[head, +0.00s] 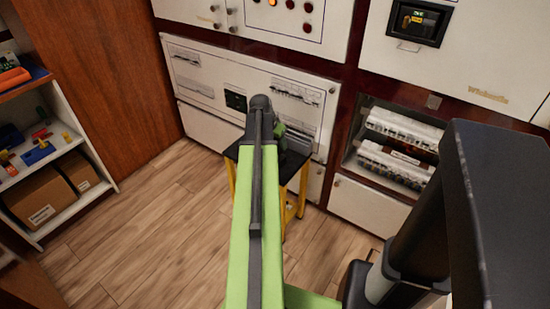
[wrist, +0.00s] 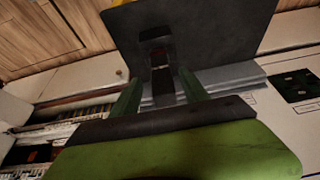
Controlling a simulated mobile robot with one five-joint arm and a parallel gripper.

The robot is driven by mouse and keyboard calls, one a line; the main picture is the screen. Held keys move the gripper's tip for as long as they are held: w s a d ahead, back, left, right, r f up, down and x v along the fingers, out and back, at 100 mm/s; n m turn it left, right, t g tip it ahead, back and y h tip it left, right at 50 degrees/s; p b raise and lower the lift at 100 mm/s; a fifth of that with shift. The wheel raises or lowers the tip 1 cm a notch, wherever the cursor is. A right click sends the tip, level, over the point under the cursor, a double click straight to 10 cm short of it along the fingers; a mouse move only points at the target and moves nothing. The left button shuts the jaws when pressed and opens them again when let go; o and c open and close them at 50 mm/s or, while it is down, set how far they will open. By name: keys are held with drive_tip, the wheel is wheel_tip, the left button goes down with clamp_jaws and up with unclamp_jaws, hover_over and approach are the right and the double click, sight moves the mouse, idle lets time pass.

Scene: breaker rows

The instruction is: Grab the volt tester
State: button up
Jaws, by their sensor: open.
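A small dark device with a brownish-red patch, which looks like the volt tester (wrist: 157,56), lies on the black stool top (wrist: 215,30) in the wrist view. My gripper (wrist: 160,82) is open, with its two green fingers apart. The device's near end lies between the fingers in the picture, and its far end reaches past them. I cannot tell whether either finger touches it. In the head view my arm covers most of the yellow-legged stool (head: 298,170), and the tester cannot be made out there.
A white breaker cabinet (head: 215,75) stands right behind the stool. Rows of breakers (head: 395,160) sit in an open bay to the right. A shelf (head: 85,190) with tools and cardboard boxes (head: 42,195) stands at the left. The wood floor (head: 165,220) between is clear.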

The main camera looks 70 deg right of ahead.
drive_tip(key=b+x, duration=0.4)
drive_tip(key=x, duration=0.1)
drive_tip(key=shift+w+d+f+b, duration=0.1)
drive_tip(key=shift+w+d+b, duration=0.15)
drive_tip(key=shift+w+b, duration=0.15)
clamp_jaws()
